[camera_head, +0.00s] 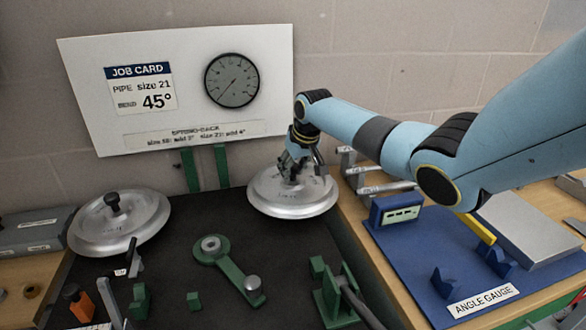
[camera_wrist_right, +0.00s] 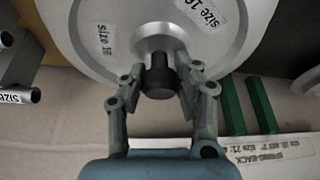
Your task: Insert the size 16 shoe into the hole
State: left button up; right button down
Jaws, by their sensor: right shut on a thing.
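The size 16 shoe (camera_head: 310,208) is a round silver disc with a dark central knob, at the back right of the dark bench top. In the right wrist view the shoe (camera_wrist_right: 120,18) shows "size 16" labels on its face. My right gripper (camera_head: 292,172) is shut on the knob (camera_wrist_right: 160,78) from above, with a finger on either side. I cannot tell whether the shoe rests on the bench or is slightly raised. A green pivot arm (camera_head: 230,271) has a grey ring with a dark centre (camera_head: 211,247); I cannot tell whether this is the hole. My left gripper is not in view.
A second silver disc (camera_head: 140,228) with a black knob lies at the left. Two green posts (camera_head: 221,167) stand behind the bench, below the job card board (camera_head: 190,132). A green bracket (camera_head: 333,297) stands front right. A blue angle gauge mat (camera_head: 420,262) lies right.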

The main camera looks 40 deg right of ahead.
jog(key=shift+f+b, duration=0.35)
jog(key=shift+f, duration=0.2)
jog(key=shift+w, duration=0.1)
jog(key=c, duration=0.9)
grip_release()
jog(key=shift+c, duration=0.2)
jog(key=shift+o, duration=0.2)
jog(key=shift+f, duration=0.1)
notch_tip(320, 180, up, 5)
jog(key=p, duration=0.5)
